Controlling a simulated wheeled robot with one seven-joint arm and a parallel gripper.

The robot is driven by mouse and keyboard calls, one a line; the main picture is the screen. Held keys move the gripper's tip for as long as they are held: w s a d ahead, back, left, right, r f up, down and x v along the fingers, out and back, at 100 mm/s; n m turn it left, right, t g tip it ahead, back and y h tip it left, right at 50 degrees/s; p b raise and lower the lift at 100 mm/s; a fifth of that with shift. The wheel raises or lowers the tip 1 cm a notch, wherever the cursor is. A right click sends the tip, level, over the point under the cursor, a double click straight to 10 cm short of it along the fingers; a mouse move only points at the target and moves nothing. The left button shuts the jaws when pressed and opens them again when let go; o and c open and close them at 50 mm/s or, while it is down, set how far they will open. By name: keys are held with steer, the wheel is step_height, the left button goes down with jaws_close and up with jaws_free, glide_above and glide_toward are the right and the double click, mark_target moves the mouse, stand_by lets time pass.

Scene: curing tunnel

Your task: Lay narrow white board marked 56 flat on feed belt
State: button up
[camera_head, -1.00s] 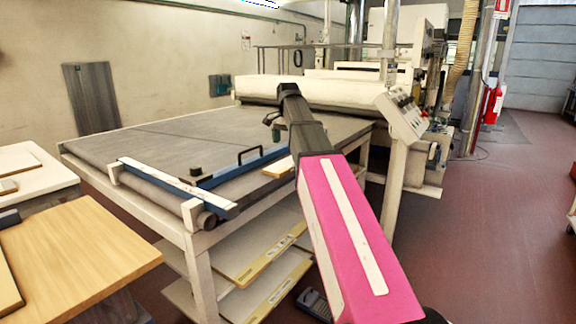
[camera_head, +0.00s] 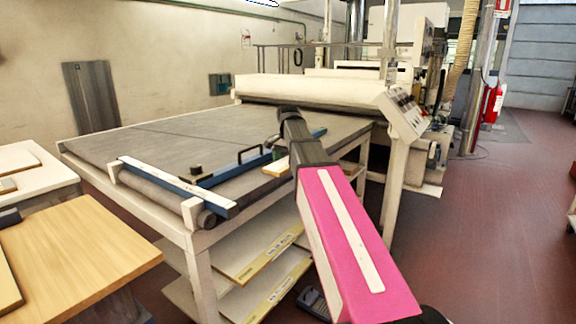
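The grey feed belt (camera_head: 150,150) runs back to a white machine housing. A pale narrow piece with a yellowish edge (camera_head: 277,167) lies on the belt's right side, partly hidden behind my arm. I cannot read a 56 on it or tell whether it is the board. My gripper (camera_head: 284,118) is over the right part of the belt, seen from behind. Its fingers are mostly hidden by my wrist, so I cannot tell whether it is open or holds anything.
A blue bar (camera_head: 235,168) with a black handle crosses the belt, and a white strip (camera_head: 175,183) spans its front end. Boards with yellow edges (camera_head: 262,258) lie on shelves below. Wooden-topped tables (camera_head: 80,250) stand at left. Open floor is at right.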

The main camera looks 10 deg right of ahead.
steer(key=c, duration=0.9)
steer(key=shift+o, duration=0.2)
steer(key=shift+r, duration=0.1)
